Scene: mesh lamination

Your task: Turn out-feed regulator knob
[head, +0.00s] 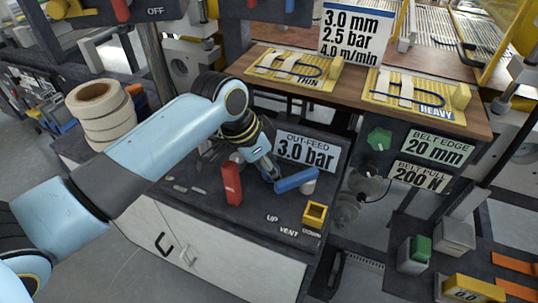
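My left arm comes in from the left, and its gripper (268,172) points down at the dark control panel (200,199). The sign (305,150) behind it reads "OUT-FEED 3.0 bar". A blue bar-shaped part (296,181), which looks like the out-feed regulator knob, lies just right of the fingertips, with a pale round piece under its right end. The fingertips are at or very near the bar's left end. I cannot tell whether they touch it or how far apart they are. My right gripper is not in view.
A red upright lever (231,183) stands left of the gripper. A yellow square part (315,214) sits near the panel's front right, by the labels UP, VENT and DOWN. A wooden shelf (440,122) with yellow sample boards is behind. Tape rolls (101,112) stand at left.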

